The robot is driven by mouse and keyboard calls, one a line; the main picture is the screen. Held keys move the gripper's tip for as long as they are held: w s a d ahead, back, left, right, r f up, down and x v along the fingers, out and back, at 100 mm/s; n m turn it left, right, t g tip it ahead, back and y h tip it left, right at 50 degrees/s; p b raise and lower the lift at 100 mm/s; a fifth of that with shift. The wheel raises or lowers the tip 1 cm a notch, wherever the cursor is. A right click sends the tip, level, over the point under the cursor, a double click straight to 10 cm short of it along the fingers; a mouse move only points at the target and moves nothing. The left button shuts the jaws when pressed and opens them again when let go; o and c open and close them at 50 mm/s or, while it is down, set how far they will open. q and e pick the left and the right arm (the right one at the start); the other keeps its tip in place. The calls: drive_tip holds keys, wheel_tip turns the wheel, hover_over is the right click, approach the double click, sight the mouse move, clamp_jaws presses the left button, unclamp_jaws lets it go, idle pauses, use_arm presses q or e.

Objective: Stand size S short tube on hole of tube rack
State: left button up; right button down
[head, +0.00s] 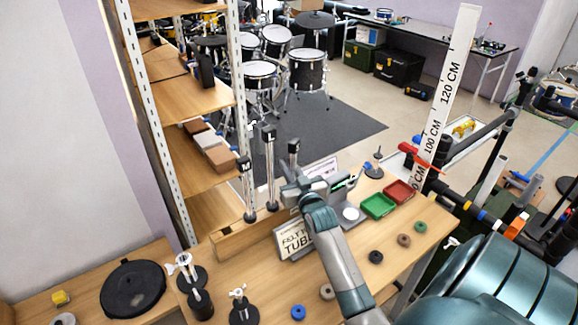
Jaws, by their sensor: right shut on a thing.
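The tube rack (235,240) is a long wooden block on the left part of the table. A tall tube marked M (248,195) and a taller tube marked L (270,175) stand upright at the rack. My right gripper (294,180) is over the right end of the rack, right of the L tube. It is shut on a short, dark-topped tube (293,150), which looks upright. Its label cannot be read, and its lower end and the hole below are hidden by the gripper. My left gripper is not in view.
A sign (295,240) stands before the rack. Green (378,205) and red (399,192) trays sit at the table's back right. Several rings, including a blue one (298,312), lie on the table. Black-based stands (243,308) are at the front left.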

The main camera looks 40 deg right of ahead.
drive_tip(key=shift+f+b, duration=0.5)
drive_tip(key=shift+f, duration=0.6)
drive_tip(key=c, duration=1.6)
unclamp_jaws()
drive_tip(key=shift+c, duration=0.2)
